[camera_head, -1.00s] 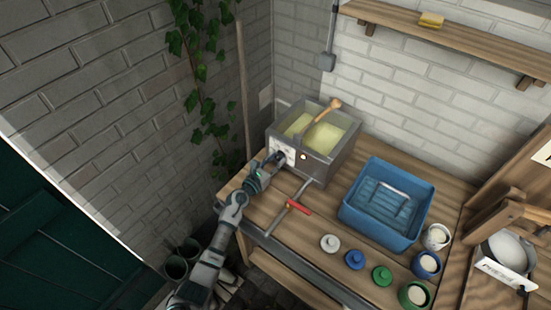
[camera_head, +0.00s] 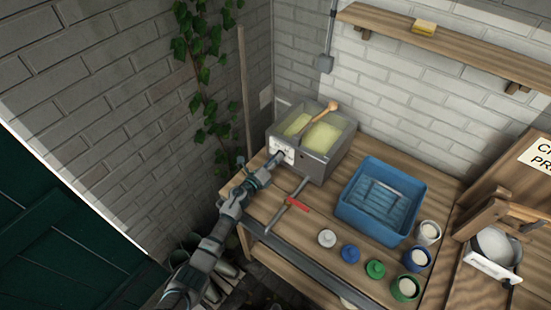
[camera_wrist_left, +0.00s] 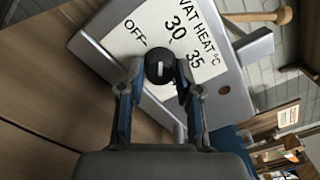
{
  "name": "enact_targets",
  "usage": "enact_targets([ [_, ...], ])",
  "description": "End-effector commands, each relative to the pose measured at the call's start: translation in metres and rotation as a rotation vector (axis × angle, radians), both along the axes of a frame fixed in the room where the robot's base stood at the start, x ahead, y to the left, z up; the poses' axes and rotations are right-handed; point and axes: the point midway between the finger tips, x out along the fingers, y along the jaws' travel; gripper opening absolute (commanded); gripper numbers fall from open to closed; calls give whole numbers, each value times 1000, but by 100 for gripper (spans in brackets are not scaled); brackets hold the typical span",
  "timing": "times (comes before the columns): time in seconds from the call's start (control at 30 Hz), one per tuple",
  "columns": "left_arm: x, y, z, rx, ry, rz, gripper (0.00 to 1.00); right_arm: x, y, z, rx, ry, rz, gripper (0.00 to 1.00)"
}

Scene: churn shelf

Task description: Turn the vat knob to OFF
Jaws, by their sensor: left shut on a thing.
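The grey metal vat (camera_head: 318,165) with pale yellow-green contents stands at the back left of the bench. Its white front label (camera_wrist_left: 112,42) reads VAT HEAT °C, with OFF, 30 and 35. The black round knob (camera_wrist_left: 160,60) with a short white mark sits below these words in the left wrist view. I cannot tell which setting the mark points to. My left gripper (camera_head: 277,158) reaches the vat front, and in the left wrist view its fingers (camera_wrist_left: 160,75) are shut on the knob from both sides. My right gripper is not in view.
A wooden-handled tool (camera_head: 325,110) rests in the vat. A red-handled tool (camera_head: 298,204) lies just right of my left arm. A blue tub (camera_head: 350,205), several pots and lids stand further right. A brick wall is behind, with a shelf (camera_head: 450,48) above.

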Motion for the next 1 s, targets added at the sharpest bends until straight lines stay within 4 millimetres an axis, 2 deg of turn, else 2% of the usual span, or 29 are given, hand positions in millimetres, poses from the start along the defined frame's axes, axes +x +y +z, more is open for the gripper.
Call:
enact_targets([
  [0.5, 2, 3, 1, -367, 267, 6, 0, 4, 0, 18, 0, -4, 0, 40],
  [1.0, 3, 4, -2, -537, 389, 9, 0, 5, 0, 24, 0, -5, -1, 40],
])
